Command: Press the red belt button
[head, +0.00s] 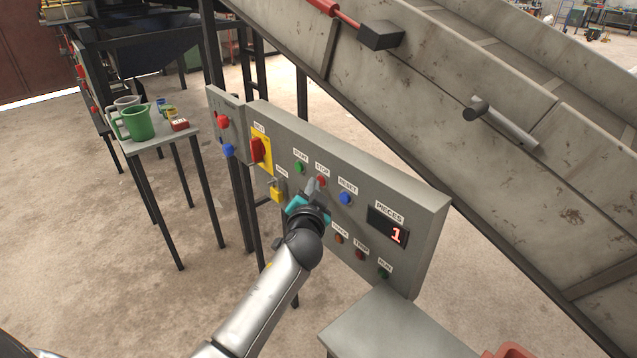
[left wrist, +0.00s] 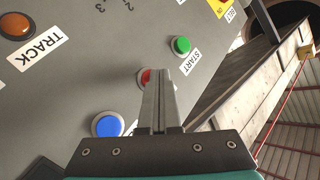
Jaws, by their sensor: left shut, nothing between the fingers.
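The red button (head: 321,181) sits on the grey control panel (head: 425,207), below a STOP label and between a green START button (head: 299,167) and a blue RESET button (head: 345,198). My left gripper (head: 313,187) is shut and empty, its fingertips right at the red button. In the left wrist view the closed fingers (left wrist: 158,95) cover part of the red button (left wrist: 146,79). I cannot tell whether they touch it. A red rotary switch (head: 257,150) on a yellow plate is under a BELT label. My right gripper is not in view.
The piece display (head: 388,229) reads 1. Several lamps line the panel's lower part, including an orange one (head: 339,238). A sloping conveyor (head: 450,90) rises behind the panel. A small table (head: 160,140) with a green jug (head: 137,123) stands left.

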